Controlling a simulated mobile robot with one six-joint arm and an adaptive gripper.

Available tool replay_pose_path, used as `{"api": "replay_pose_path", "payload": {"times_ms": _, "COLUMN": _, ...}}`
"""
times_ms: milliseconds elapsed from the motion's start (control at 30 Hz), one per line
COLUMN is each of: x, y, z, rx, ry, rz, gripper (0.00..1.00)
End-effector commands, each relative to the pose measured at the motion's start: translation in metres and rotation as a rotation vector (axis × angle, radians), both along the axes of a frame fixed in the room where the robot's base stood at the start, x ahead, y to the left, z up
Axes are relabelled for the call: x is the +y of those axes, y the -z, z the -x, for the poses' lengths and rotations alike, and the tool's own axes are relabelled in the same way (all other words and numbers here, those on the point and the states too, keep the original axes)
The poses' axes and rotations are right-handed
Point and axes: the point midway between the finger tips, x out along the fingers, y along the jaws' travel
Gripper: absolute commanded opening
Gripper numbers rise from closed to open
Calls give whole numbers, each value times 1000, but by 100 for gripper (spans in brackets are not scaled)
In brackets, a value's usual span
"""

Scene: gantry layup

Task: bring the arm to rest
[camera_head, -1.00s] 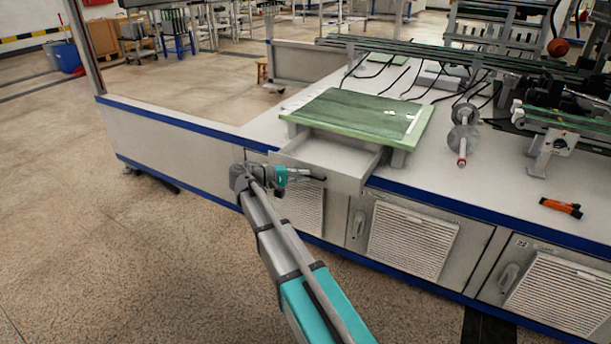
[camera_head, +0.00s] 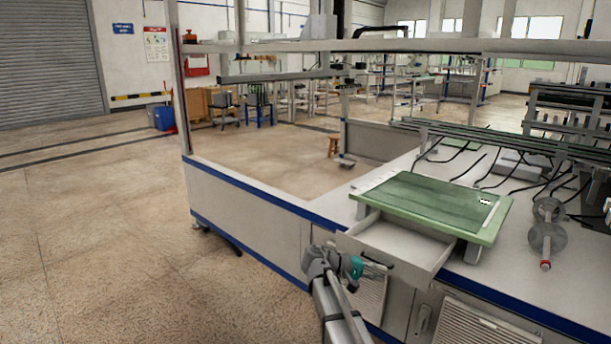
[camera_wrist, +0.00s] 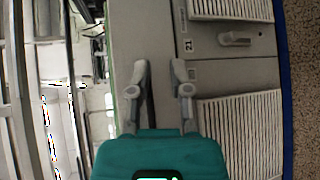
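My gripper (camera_head: 377,266) is in front of the open drawer (camera_head: 396,240) at the bench's near side, close to the drawer's front panel. In the wrist view, its two grey fingers (camera_wrist: 159,68) stand apart with nothing between them, in front of a plain grey panel. The head view is too small to tell whether the fingertips touch the drawer or its dark handle. My arm (camera_head: 335,300) reaches up from the bottom edge of the head view. The visible part of the drawer is empty.
A green board (camera_head: 435,203) stands raised on the bench above the drawer. Vented cabinet doors (camera_head: 485,325) are to the right below. A spindle with grey discs (camera_head: 547,238) stands on the bench at right. Open floor (camera_head: 110,240) lies to the left.

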Motion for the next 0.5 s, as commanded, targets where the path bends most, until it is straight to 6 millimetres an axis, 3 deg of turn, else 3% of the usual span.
{"api": "replay_pose_path", "payload": {"times_ms": 267, "x": -14, "y": 23, "z": 33, "rx": 11, "ry": 5, "rz": -205, "gripper": 26}}
{"api": "replay_pose_path", "payload": {"times_ms": 500, "x": -17, "y": 53, "z": 77, "rx": 9, "ry": 20, "rz": -497, "gripper": 26}}
